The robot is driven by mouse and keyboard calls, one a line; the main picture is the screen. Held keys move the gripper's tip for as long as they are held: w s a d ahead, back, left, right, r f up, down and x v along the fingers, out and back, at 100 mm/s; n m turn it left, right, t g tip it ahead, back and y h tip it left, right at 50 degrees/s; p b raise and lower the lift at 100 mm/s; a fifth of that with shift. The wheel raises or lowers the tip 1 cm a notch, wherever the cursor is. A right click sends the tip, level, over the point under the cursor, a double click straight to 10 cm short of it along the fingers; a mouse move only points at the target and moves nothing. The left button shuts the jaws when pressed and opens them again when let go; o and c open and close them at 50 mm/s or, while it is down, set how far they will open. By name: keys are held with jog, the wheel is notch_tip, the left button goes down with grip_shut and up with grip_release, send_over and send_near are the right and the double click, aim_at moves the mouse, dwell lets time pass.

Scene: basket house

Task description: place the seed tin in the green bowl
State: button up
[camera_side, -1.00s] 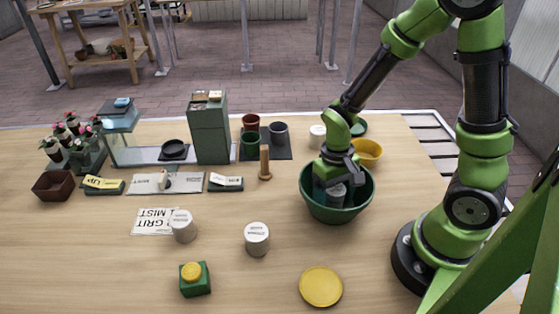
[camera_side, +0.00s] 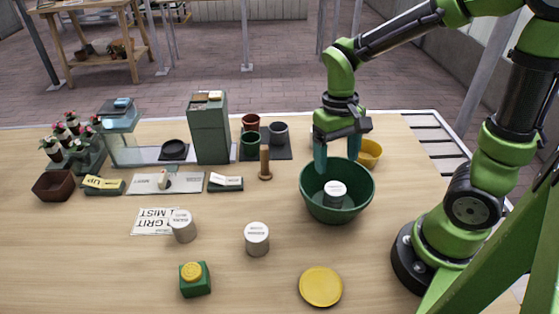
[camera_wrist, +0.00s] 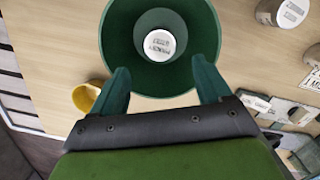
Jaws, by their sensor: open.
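The green bowl (camera_side: 316,203) stands on the table at centre right. A tin with a white lid (camera_side: 335,190) sits upright inside it; I cannot read its label. In the wrist view the tin's white lid (camera_wrist: 159,45) shows within the green bowl (camera_wrist: 122,50). My gripper (camera_side: 343,160) is above the bowl's back part, fingers apart and empty. In the wrist view my gripper (camera_wrist: 165,80) has its two fingers spread at the bowl's near rim, clear of the tin. Two similar white-lidded tins stand on the table, one at centre (camera_side: 257,238) and one by the label card (camera_side: 183,226).
A yellow bowl (camera_side: 369,153) stands behind the green bowl. A yellow disc (camera_side: 320,287) lies in front. A green block with a yellow button (camera_side: 195,279) is at front left. A wooden peg (camera_side: 265,162) and a tall green box (camera_side: 209,128) stand further back.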

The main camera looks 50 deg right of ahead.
jog(key=shift+r, duration=0.45)
jog(key=s+a+r+t+y, duration=0.1)
jog(key=s+a+r+t, duration=0.1)
jog(key=r+t, duration=0.6)
notch_tip(320, 180, up, 3)
jog(key=shift+s+a+t, duration=0.2)
jog(key=shift+a+t, duration=0.1)
jog(key=shift+a, duration=0.25)
